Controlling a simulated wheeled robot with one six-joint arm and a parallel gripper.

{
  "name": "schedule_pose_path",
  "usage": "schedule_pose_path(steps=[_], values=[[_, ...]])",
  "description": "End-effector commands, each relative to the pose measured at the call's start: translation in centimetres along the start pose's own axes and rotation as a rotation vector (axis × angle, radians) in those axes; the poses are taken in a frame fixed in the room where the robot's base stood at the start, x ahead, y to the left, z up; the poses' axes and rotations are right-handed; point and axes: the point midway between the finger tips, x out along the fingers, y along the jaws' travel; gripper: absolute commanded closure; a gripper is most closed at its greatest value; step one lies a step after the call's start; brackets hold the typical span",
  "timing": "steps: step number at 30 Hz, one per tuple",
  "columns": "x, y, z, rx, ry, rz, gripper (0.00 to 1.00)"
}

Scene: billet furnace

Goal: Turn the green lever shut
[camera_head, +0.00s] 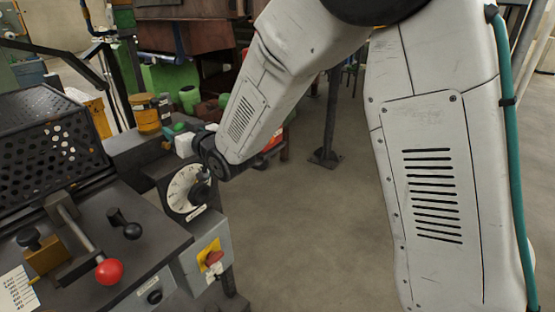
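A small green rounded part (179,127), which may be the green lever's knob, shows at the back of the machine bench, just beyond a white block. The rest of that lever is hidden or too small to make out, so I cannot tell its position. My arm reaches down from the upper right, and its dark wrist end is close to the white block and above the dial. I cannot make out my gripper's fingers, nor whether they touch the green part.
A white-faced dial (184,188) sits below my wrist. A yellow plate with a red switch (213,258), a red ball-ended lever (109,271) and a black-knobbed lever (132,230) are nearer. A perforated guard (50,140) stands left. A yellow canister (146,113) stands behind. Open floor lies right.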

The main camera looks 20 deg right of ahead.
Motion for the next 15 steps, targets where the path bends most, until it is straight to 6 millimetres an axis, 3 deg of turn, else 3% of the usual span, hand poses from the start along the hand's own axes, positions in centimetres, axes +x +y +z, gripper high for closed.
schedule_pose_path(steps=[15], values=[[-7.0,-0.2,0.0,0.003,-0.002,-0.001,0.50]])
